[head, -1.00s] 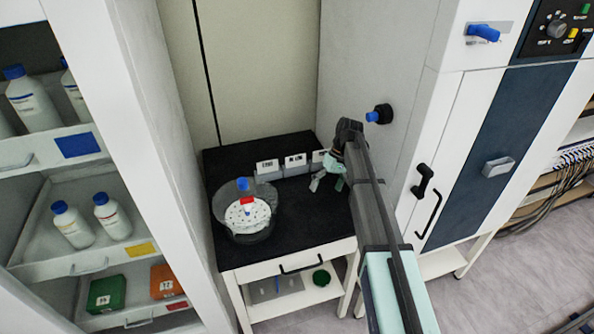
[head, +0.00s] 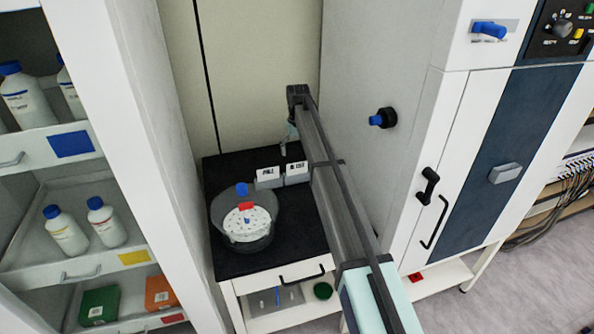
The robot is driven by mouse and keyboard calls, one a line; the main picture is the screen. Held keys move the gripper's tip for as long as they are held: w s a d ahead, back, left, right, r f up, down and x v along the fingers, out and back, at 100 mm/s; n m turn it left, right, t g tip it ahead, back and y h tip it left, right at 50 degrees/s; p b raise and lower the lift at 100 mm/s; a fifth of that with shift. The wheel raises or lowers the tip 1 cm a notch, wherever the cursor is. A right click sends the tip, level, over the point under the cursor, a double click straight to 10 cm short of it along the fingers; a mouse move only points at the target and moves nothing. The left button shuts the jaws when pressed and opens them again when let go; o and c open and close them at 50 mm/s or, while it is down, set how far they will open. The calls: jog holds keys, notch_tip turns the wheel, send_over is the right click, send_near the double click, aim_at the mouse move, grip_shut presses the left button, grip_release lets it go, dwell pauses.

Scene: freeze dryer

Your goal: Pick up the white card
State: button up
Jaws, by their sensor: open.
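Two white cards with dark print, a left one (head: 266,170) and a right one (head: 296,168), stand in pale holders at the back of the black-topped table (head: 240,262). I cannot tell which is the white card of the task, and the print is too small to read surely. My gripper (head: 284,148) is open, pointing down, behind and above the gap between the two cards, apart from them as far as I can see. Its fingers are small and partly hidden by my arm. My arm also covers the right part of the table.
A clear round vessel (head: 259,238) with a white perforated disc, a red piece and a blue knob stands on the table's left. A black, blue-tipped knob (head: 384,118) juts from the cabinet at right. Shelves with bottles (head: 65,232) stand at left.

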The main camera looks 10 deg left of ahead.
send_over(297, 169)
notch_tip(297, 169, down, 4)
jog(key=shift+w+f+p, duration=0.15)
jog(key=shift+f+p, duration=1.4)
jog(key=shift+f, duration=1.25)
jog(key=c, duration=0.8)
